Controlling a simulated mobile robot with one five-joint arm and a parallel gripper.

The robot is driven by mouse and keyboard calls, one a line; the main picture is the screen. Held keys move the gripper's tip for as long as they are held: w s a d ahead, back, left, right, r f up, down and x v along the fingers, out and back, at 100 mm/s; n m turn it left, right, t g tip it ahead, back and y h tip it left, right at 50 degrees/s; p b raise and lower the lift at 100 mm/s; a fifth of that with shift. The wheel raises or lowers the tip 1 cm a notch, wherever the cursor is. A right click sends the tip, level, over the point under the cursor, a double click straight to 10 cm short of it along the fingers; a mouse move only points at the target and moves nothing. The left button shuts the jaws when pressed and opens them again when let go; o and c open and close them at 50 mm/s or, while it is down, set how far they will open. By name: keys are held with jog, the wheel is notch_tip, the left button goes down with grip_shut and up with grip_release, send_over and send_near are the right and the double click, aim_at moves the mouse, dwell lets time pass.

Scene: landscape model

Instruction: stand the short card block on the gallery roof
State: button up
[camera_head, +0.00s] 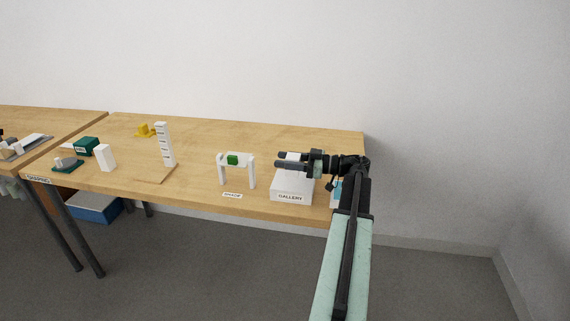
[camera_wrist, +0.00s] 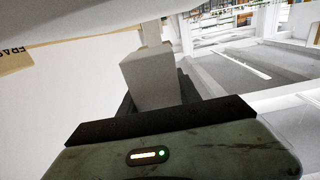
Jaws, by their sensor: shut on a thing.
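The gallery (camera_head: 291,187) is a low white box with a "GALLERY" label on its front, near the right end of the table. My gripper (camera_head: 281,160) is over its roof, reaching in from the right with its fingers pointing left. A pale, plain block (camera_wrist: 152,78), apparently the short card block, is between the dark fingers in the wrist view. In the head view only a bit of white (camera_head: 293,155) shows by the fingers. Whether the block's bottom touches the roof cannot be told.
Farther left are a tall marked tower (camera_head: 165,145), a white block (camera_head: 105,158), a dark green box (camera_head: 86,146) and a yellow piece (camera_head: 143,130).

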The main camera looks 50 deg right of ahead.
jog(key=shift+f+b, duration=0.65)
jog(key=shift+b, duration=0.05)
jog(key=shift+r, duration=0.1)
jog(key=o, duration=1.3)
jog(key=shift+r, duration=0.1)
jog(key=shift+r+p, duration=0.5)
jog(key=shift+p, duration=0.25)
jog(key=v, duration=1.2)
